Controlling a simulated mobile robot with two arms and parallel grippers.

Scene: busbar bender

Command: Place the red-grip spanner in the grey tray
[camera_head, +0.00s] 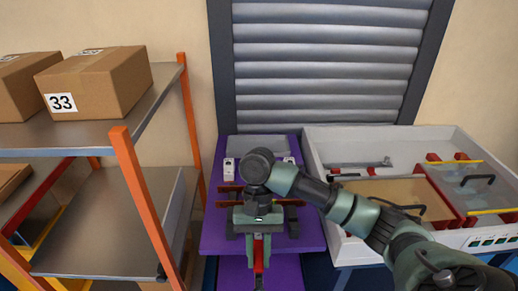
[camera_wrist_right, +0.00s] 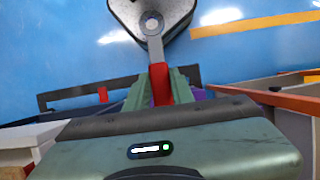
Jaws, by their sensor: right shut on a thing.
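The red-grip spanner (camera_wrist_right: 160,82) is held between the fingers of my right gripper (camera_wrist_right: 160,88), which is shut on its red grip. Its metal shank and ring end (camera_wrist_right: 153,26) stick out past the fingertips in the wrist view. In the head view, my right gripper (camera_head: 258,250) points down the picture over the front of the purple table, with the red grip (camera_head: 259,264) showing below it. A flat grey thing (camera_head: 258,143) at the back of the purple table looks like the grey tray; my arm partly hides the area before it. My left gripper is out of view.
The purple table (camera_head: 222,238) carries dark red bars (camera_head: 229,195) and small white blocks (camera_head: 228,168) around my arm. A white bender machine (camera_head: 313,155) stands to the right. An orange-post shelf (camera_head: 146,200) with cardboard boxes (camera_head: 105,82) stands left.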

